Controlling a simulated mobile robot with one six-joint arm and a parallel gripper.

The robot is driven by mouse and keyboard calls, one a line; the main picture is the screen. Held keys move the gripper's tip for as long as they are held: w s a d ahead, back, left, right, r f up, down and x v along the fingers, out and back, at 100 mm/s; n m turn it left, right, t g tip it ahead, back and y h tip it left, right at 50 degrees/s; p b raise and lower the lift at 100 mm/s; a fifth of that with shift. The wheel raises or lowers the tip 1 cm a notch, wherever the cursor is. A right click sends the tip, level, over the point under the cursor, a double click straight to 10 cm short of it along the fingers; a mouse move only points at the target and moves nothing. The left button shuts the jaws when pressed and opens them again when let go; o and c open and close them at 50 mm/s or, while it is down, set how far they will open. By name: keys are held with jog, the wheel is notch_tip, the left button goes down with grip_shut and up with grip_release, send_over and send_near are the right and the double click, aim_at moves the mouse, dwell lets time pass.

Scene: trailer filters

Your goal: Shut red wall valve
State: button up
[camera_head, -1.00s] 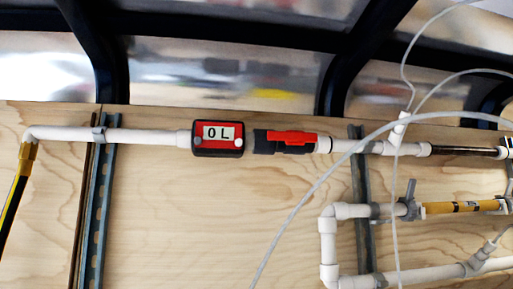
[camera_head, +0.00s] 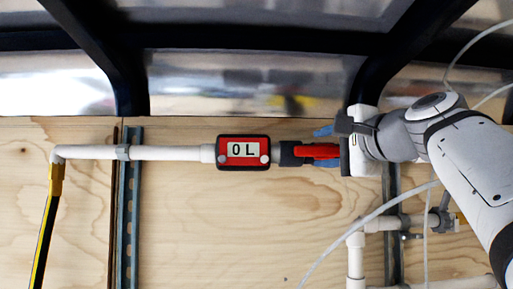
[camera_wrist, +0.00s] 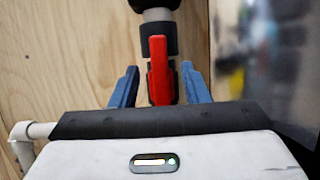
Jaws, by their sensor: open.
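The red wall valve (camera_head: 312,152) has a red handle on a dark body, set in the white pipe just right of the flow meter. Its handle lies along the pipe. In the wrist view the red handle (camera_wrist: 159,70) stands upright in the middle of the picture. My gripper (camera_head: 323,146) comes in from the right, with its blue fingers above and below the handle. In the wrist view my gripper (camera_wrist: 160,88) is open, with one finger on each side of the handle and visible gaps between. The valve's right end is hidden behind my gripper.
The red flow meter (camera_head: 243,152) reads "0 L". A white pipe (camera_head: 165,153) runs left to a yellow-black hose (camera_head: 47,220). A metal rail (camera_head: 130,215) stands on the wooden wall. A thin white tube (camera_head: 350,222) curves below my arm. Dark frame beams cross above.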

aim_at(310, 151)
jog(key=p+x, duration=0.1)
jog(key=x, duration=0.4)
jog(key=shift+w+a+p, duration=0.15)
jog(key=shift+w+p, duration=0.15)
jog(key=shift+p, duration=0.1)
jog(key=shift+c, duration=0.3)
grip_shut()
